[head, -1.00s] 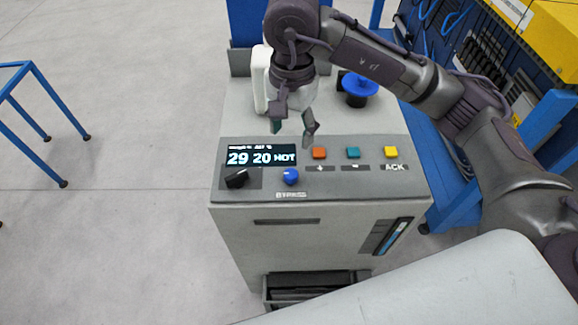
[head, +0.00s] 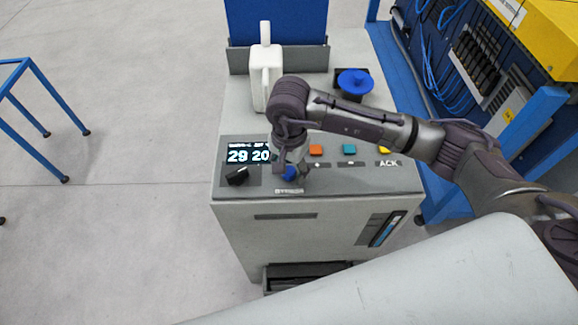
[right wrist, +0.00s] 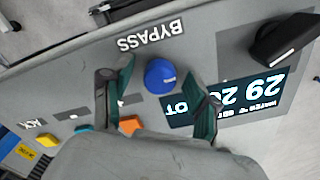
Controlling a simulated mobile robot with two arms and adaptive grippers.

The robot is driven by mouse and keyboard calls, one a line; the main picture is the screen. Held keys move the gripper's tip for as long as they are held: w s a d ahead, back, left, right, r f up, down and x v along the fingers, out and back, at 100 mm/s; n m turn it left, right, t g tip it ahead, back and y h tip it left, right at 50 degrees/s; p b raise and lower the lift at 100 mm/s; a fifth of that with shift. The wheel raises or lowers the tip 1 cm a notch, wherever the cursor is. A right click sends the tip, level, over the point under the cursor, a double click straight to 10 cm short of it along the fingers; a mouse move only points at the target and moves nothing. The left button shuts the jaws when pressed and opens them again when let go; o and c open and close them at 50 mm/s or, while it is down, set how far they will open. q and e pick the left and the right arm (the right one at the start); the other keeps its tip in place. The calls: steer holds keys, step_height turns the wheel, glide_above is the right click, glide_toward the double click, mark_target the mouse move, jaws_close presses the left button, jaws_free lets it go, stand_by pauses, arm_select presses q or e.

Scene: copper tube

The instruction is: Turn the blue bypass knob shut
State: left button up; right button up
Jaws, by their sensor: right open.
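The blue bypass knob (head: 289,172) sits on the front panel of the grey machine, just above the bypass label. In the head view my right gripper (head: 292,174) is over it and partly hides it. In the right wrist view the round blue knob (right wrist: 160,76) shows between the two open fingers of my right gripper (right wrist: 158,92), one finger on each side. I cannot tell whether either finger touches it. My left gripper is not in view.
On the panel are a black knob (head: 237,176), a lit display (head: 240,154), and orange (head: 316,150), teal (head: 349,149) and yellow buttons. A white jug-like container (head: 258,85) and a larger blue knob (head: 355,82) stand behind on the machine top.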

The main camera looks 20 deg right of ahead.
steer(key=shift+c, duration=0.2)
jaws_close()
steer(key=shift+f+m+b, duration=0.15)
steer(key=shift+m+b, duration=0.55)
steer(key=shift+b, duration=0.35)
steer(key=m+b, duration=0.6)
steer(key=m, duration=0.1)
steer(key=shift+b, duration=0.4)
steer(key=m+b, duration=0.4)
steer(key=m, duration=0.1)
steer(key=shift+m+b, duration=1.1)
steer(key=shift+m, duration=1.1)
steer(key=shift+r, duration=0.2)
steer(key=shift+o, duration=0.2)
jaws_free()
